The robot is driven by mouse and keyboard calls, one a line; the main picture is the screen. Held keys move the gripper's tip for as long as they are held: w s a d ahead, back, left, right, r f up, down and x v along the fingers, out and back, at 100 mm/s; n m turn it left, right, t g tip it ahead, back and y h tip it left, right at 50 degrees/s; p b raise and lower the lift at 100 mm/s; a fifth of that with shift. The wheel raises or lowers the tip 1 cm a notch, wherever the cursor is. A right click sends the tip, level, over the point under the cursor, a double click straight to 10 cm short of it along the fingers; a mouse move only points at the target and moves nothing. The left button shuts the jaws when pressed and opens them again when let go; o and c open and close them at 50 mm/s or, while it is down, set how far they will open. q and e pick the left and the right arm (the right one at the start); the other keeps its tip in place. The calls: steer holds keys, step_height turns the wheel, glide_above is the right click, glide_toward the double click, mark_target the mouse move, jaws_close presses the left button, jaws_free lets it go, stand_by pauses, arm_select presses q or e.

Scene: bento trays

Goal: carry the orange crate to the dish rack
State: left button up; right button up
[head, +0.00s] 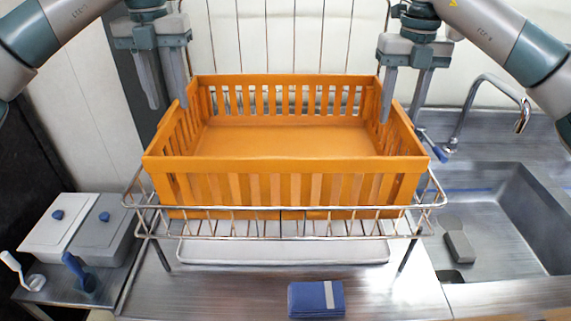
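The orange crate (285,165), with slatted walls, is empty and level. It appears to sit in the wire dish rack (285,236), whose front wires pass in front of the crate's lower edge. My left gripper (168,106) is at the crate's left wall, fingers apart, the inner fingertip near the wall's top edge. My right gripper (400,120) is at the right wall, fingers apart, one finger inside the crate and one outside. Neither gripper visibly pinches a wall. Contact between the crate's underside and the rack is hidden.
A white tray (285,252) lies under the rack. A folded blue cloth (316,299) lies in front on the steel counter. A sink (500,225) with a faucet (490,85) is at right. Lidded containers (105,230) with blue knobs stand at left.

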arm_select(q)
step_height(320, 180, up, 9)
steer(key=shift+f, duration=0.2)
stand_by(0.6)
arm_select(e)
step_height(320, 180, up, 12)
stand_by(0.7)
arm_select(q)
steer(key=shift+s+f, duration=0.1)
arm_select(e)
steer(key=shift+f, duration=0.1)
